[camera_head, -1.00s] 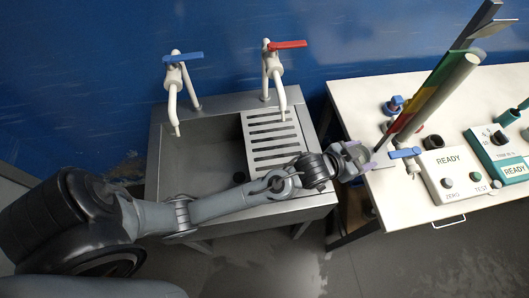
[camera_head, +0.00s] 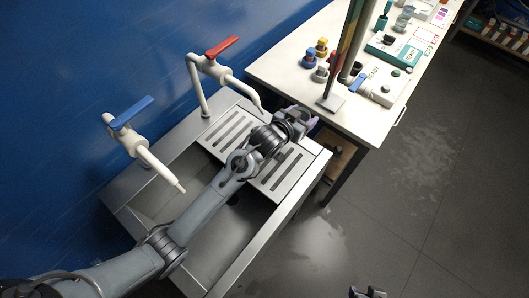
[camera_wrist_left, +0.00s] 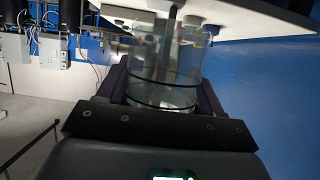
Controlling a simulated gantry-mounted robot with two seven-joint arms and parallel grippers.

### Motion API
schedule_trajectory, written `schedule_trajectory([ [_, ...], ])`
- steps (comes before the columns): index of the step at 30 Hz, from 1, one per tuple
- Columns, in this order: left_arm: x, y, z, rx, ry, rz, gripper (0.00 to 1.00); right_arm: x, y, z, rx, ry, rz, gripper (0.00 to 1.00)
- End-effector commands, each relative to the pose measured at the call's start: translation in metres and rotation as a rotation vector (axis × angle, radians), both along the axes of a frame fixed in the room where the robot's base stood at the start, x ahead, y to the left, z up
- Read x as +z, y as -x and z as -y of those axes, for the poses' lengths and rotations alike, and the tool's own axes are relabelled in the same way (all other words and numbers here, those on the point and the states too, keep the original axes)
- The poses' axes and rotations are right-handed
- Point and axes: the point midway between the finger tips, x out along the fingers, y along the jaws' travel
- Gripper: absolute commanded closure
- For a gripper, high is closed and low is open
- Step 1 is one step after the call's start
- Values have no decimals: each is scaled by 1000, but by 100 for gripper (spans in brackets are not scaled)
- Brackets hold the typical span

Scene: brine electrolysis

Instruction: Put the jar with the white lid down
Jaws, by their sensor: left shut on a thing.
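My left gripper (camera_head: 300,115) is shut on a clear, see-through jar, which fills the space between its fingers in the left wrist view (camera_wrist_left: 163,92). The jar (camera_wrist_left: 165,62) has dark bands around it. No white lid can be made out, and the jar is hard to separate from the gripper in the head view. The gripper is over the gap between the sink's right rim and the left end of the white table (camera_head: 283,75). Dark tips at the bottom edge of the head view look like my right gripper (camera_head: 368,292); its jaws are unclear.
The sink (camera_head: 132,208) has a slatted drainer, a blue-handled tap (camera_head: 125,135) and a red-handled tap (camera_head: 215,62). On the table stand small coloured-top bottles (camera_head: 309,60), a tall column on a base (camera_head: 331,103) and a READY device (camera_head: 382,88).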

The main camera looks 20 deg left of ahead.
Motion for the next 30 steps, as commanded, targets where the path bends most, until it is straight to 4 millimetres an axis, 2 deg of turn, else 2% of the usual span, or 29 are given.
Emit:
schedule_trajectory([
  [9,-39,49,-41,2,-3,-3,72,1,-2,2,1,6,5,57],
  [15,-56,71,-59,1,-1,-1,72,1,-2,1,0,2,4,57],
  [23,-63,80,-66,1,0,0,72,0,-1,-1,-4,-5,3,57],
  [30,-90,80,-66,1,-1,-1,72,-6,-1,-2,-4,-7,2,57],
])
